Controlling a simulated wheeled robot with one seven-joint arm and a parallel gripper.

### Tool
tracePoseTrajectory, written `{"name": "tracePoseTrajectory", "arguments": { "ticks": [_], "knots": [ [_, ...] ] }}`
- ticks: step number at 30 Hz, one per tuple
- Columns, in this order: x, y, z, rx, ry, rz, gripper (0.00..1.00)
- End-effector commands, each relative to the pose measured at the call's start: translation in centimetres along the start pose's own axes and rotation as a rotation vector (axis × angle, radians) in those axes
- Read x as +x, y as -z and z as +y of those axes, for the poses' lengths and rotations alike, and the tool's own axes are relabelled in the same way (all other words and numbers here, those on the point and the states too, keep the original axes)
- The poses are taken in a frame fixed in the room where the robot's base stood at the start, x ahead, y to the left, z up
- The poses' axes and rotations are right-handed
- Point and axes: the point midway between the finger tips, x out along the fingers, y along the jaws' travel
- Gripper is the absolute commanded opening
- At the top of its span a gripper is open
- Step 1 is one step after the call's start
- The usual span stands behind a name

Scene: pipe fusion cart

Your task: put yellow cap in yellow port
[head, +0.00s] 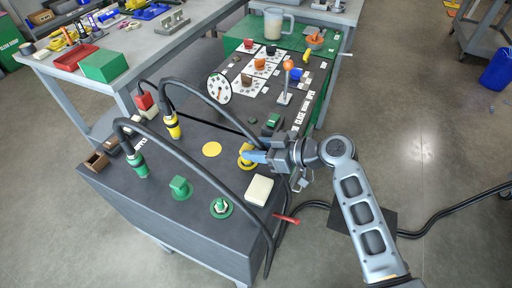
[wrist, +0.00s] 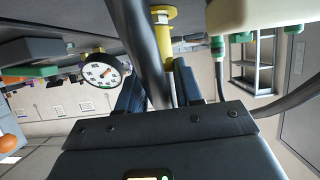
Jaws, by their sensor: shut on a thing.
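My gripper (head: 257,156) is shut on the yellow cap, low over the cart top at the yellow port (head: 245,147). In the wrist view, the yellow cap (wrist: 182,78) shows as a yellow body between the dark fingers (wrist: 160,88), partly behind a black hose. The round yellow port flange (wrist: 163,12) with a short stem stands just beyond it at the top of that view. I cannot tell whether cap and port touch. In the head view, the fingers hide most of the cap. A flat yellow disc (head: 212,149) on the cart is bare.
Black hoses (head: 215,103) arch over the cart from a yellow connector (head: 173,128) and a green connector (head: 139,165). A cream block (head: 259,190), green cap (head: 180,187) and green port (head: 221,207) lie near. A gauge (head: 219,88) and orange-topped lever (head: 287,80) stand behind.

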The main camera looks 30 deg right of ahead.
Motion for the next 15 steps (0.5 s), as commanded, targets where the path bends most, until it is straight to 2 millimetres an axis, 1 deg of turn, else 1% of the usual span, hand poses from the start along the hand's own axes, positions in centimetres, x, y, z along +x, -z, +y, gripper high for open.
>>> {"name": "tracePoseTrajectory", "arguments": {
  "ticks": [5, 6, 13, 14, 15],
  "knots": [
    [0.14, -0.35, 0.01, 0.0, 0.0, 0.0, 0.07],
    [0.12, -0.33, 0.01, -0.001, 0.0, 0.0, 0.36],
    [0.08, -0.22, 0.02, 0.0, 0.0, 0.0, 0.58],
    [0.08, -0.22, 0.02, 0.0, 0.0, 0.0, 0.6],
    [0.08, -0.22, 0.01, 0.0, 0.0, 0.0, 0.6]
  ]
}}
